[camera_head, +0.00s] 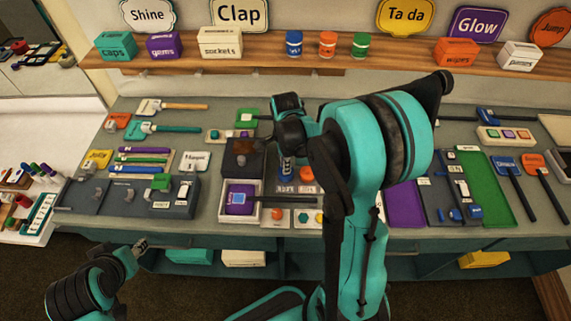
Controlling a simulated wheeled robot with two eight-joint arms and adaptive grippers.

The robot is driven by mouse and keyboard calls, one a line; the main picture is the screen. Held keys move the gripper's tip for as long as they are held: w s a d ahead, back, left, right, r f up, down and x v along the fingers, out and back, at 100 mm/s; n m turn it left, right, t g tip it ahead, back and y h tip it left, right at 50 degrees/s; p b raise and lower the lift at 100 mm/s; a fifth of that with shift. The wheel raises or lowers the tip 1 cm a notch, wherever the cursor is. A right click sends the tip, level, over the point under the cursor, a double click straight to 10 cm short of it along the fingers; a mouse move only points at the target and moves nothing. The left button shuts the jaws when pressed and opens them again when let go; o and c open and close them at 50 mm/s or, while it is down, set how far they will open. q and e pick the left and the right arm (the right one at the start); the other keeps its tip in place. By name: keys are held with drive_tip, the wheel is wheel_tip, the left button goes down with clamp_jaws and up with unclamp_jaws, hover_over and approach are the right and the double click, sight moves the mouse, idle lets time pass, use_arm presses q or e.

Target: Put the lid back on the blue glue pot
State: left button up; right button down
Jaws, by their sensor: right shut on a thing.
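I cannot tell whether the lid touches the pot. My left gripper (142,246) is low at the left, in front of the bench and away from the pot. Its fingers are too small to read.
Dark trays and tools fill the bench's left. A green mat (485,187) lies right. Boxes line the shelf (380,57).

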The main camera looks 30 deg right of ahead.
drive_tip(key=c, duration=1)
unclamp_jaws()
drive_tip(key=shift+o, duration=0.2)
drive_tip(key=shift+r, duration=0.15)
drive_tip(key=shift+r+p, duration=2.55)
drive_tip(key=shift+r, duration=0.8)
clamp_jaws()
